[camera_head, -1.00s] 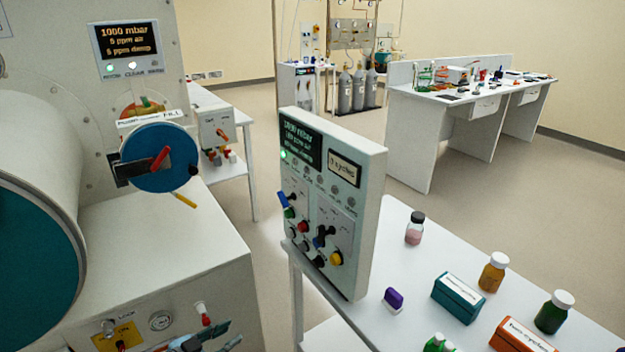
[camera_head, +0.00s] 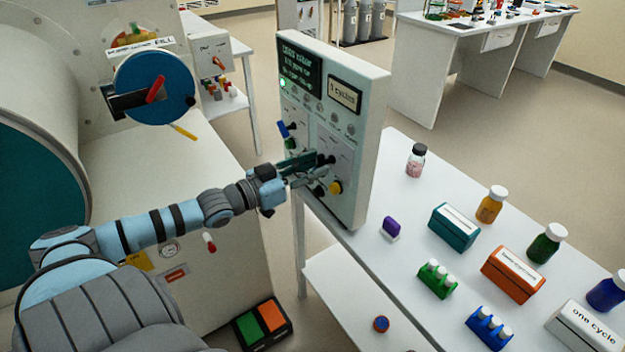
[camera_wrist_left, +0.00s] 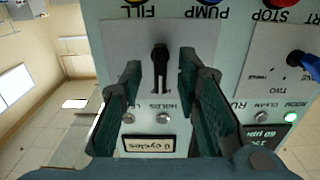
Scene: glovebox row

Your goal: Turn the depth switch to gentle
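The control panel (camera_head: 340,135) stands upright on the white table. A black switch knob (camera_wrist_left: 160,62), apparently the depth switch, sits on its front; it shows in the head view (camera_head: 327,159) beside the fingertips. Its label is only partly readable. In the wrist view, which is upside down, the knob's lever points down in the picture. My left gripper (camera_head: 305,164) is at the panel face, open, with one finger on each side of the knob in the wrist view (camera_wrist_left: 160,85). A gap shows on both sides. My right gripper is not in view.
A blue lever switch (camera_wrist_left: 301,62) and yellow button (camera_head: 335,187) are close by on the panel. A glovebox with a blue disc (camera_head: 153,87) stands left. Bottles and boxes, including a teal box (camera_head: 454,227), occupy the table (camera_head: 352,250) at right.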

